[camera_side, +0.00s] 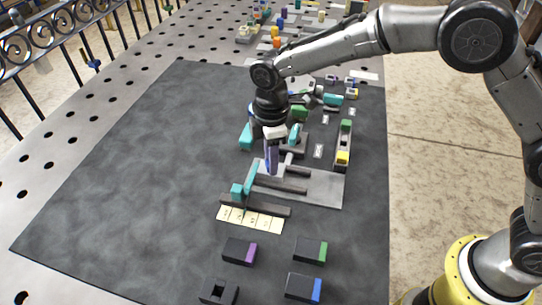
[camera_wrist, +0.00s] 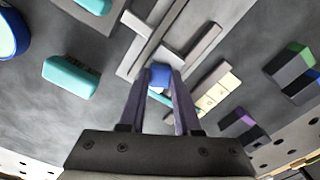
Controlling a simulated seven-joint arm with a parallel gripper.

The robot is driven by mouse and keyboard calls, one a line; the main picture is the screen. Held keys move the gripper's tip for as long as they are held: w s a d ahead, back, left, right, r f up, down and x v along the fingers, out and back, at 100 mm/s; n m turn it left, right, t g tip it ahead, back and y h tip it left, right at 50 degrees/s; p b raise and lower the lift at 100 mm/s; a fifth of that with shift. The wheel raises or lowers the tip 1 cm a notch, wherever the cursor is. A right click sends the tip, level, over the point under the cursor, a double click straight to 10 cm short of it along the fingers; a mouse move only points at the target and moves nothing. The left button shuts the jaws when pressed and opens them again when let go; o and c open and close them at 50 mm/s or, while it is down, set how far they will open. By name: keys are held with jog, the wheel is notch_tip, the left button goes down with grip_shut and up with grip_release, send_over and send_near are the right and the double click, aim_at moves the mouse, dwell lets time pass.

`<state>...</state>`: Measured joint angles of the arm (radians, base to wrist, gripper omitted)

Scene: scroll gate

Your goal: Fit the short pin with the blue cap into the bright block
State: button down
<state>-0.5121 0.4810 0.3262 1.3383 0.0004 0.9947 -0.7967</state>
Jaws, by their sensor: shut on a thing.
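My gripper (camera_side: 271,170) points down over the light grey fixture plate (camera_side: 325,191) in the side view. In the wrist view its two purple fingers (camera_wrist: 160,82) are closed on a blue cap (camera_wrist: 160,75). The pin below the cap is hidden there, and I cannot make it out in the side view. The bright block cannot be told apart with certainty; pale grey pieces (camera_wrist: 170,30) of the fixture lie just beyond the cap in the wrist view. I cannot tell whether the pin touches any of them.
A teal bar (camera_side: 251,178) stands close left of the gripper, above a pale numbered strip (camera_side: 250,219). Dark blocks with purple (camera_side: 238,251), green (camera_side: 310,249) and blue (camera_side: 304,287) ends lie in front. The dark mat (camera_side: 120,190) is clear at left.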

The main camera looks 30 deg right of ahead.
jog(key=shift+c, duration=0.2)
grip_release()
dwell(0.3)
jog(key=shift+r, duration=3.5)
